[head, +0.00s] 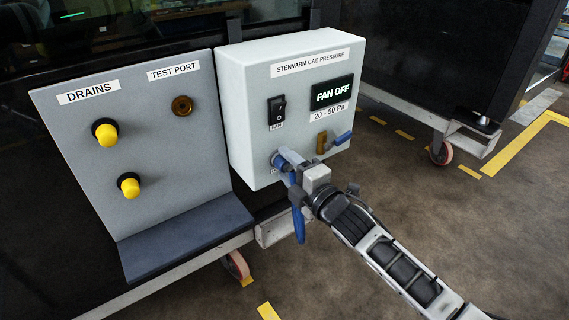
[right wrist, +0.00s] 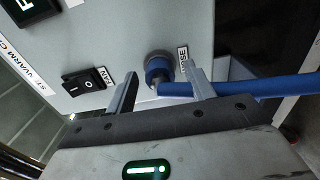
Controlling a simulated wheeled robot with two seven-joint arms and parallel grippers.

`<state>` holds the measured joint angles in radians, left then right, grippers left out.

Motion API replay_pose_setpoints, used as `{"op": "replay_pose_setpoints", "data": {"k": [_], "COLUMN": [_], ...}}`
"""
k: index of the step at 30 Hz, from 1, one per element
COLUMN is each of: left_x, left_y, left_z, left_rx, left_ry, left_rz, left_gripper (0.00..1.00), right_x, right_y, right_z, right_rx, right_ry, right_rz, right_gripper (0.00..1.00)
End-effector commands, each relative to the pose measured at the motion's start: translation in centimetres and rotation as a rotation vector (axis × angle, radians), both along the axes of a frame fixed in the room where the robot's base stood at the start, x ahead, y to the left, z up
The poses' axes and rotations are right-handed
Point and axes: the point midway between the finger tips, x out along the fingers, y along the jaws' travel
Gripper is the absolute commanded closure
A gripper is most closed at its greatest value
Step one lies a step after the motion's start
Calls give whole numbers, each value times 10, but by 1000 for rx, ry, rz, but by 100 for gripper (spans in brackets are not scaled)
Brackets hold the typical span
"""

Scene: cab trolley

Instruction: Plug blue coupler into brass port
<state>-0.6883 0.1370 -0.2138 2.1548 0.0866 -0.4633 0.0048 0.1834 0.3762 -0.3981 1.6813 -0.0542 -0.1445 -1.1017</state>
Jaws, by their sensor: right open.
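The blue coupler (head: 281,161) is at a fitting on the lower left of the white box's front, and it also shows in the right wrist view (right wrist: 158,70). A blue hose (head: 298,222) hangs down from it; in the right wrist view the hose (right wrist: 265,87) runs off to the right past one finger. The brass port (head: 182,105) is a round brass fitting under the TEST PORT label on the grey panel. My right gripper (head: 295,167) is at the coupler, open, its fingers (right wrist: 163,80) on either side of it. My left gripper is out of view.
The white box (head: 240,125) carries a fan switch (head: 277,109), a FAN OFF display (head: 332,92) and a brass valve (head: 321,143) with a blue lever. Two yellow drain caps (head: 106,134) stick out of the grey panel (head: 165,150). A dark ledge (head: 185,235) juts out below it.

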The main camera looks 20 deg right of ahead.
Motion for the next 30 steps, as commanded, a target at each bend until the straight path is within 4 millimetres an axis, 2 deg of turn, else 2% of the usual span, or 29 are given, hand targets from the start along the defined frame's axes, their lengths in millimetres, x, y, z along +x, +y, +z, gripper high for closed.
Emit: {"op": "replay_pose_setpoints", "data": {"k": [8, 9, 12, 15, 30], "left_x": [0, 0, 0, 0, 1], "left_y": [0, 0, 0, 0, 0], "left_z": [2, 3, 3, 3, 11], "left_rx": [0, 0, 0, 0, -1], "left_ry": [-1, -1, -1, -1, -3], "left_rz": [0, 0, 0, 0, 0], "left_gripper": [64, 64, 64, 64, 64], "right_x": [0, 0, 0, 0, -14], "right_y": [0, 0, 0, 0, -5], "right_z": [0, 0, 0, 0, 1], "right_rx": [0, 0, 0, 0, 1], "right_ry": [1, 1, 1, 0, -1], "right_rz": [0, 0, 0, 0, 0], "right_gripper": [46, 49, 77, 100, 100]}}
